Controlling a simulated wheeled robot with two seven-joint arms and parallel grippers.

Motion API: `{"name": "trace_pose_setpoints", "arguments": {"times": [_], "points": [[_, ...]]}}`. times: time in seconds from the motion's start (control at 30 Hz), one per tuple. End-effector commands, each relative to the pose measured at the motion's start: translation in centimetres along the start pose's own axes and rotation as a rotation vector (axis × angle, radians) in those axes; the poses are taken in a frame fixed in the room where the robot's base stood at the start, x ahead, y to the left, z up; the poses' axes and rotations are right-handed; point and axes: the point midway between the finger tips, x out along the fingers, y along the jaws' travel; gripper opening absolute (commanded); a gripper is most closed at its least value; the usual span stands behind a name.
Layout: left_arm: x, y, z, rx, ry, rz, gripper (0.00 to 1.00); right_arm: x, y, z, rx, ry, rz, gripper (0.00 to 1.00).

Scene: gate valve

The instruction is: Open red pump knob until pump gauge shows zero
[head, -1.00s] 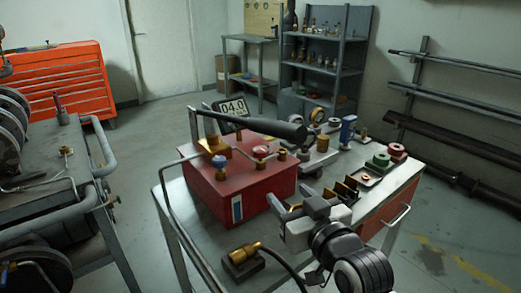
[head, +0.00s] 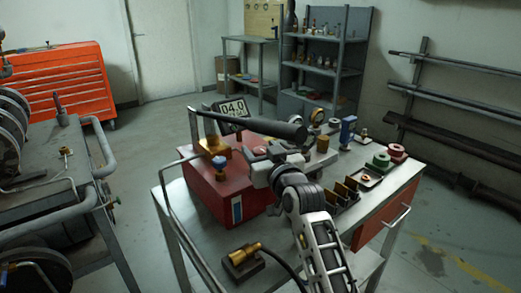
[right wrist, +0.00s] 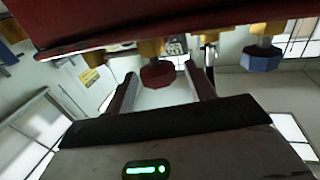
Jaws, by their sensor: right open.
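The red pump box (head: 208,192) stands on the cart, with a black-handled lever (head: 270,127) above it. The pump gauge (head: 233,108) behind it reads 04.0. My right gripper (head: 262,158) is over the top of the pump and hides the red knob in the head view. In the right wrist view the red knob (right wrist: 157,73) lies between the two open fingers of my right gripper (right wrist: 160,78), with space visible on both sides. A blue knob (head: 220,162) sits left of the gripper; a blue knob (right wrist: 262,58) also shows in the right wrist view. My left gripper is out of view.
The cart top (head: 200,235) holds a brass fitting with a hose (head: 243,256) in front. Green and red parts (head: 390,155) stand at its right. A second cart (head: 50,170) is at the left. Shelves (head: 325,65) and an orange tool chest (head: 58,80) stand behind.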

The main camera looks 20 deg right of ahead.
Motion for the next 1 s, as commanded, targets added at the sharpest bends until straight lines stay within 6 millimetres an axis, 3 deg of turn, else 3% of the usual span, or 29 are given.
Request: {"name": "trace_pose_setpoints", "arguments": {"times": [0.37,0.53,0.57,1.0], "points": [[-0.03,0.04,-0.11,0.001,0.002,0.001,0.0,0.79,0.02,-0.04,0.001,0.001,0.001,0.55],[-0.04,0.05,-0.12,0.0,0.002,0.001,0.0,0.77,0.01,-0.03,0.0,0.001,0.0,0.13],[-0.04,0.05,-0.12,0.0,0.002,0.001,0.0,0.77,0.02,-0.03,0.0,0.001,0.0,0.1],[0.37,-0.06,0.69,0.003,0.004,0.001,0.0,0.77,0.23,0.24,-0.008,0.0,-0.076,0.11]]}}
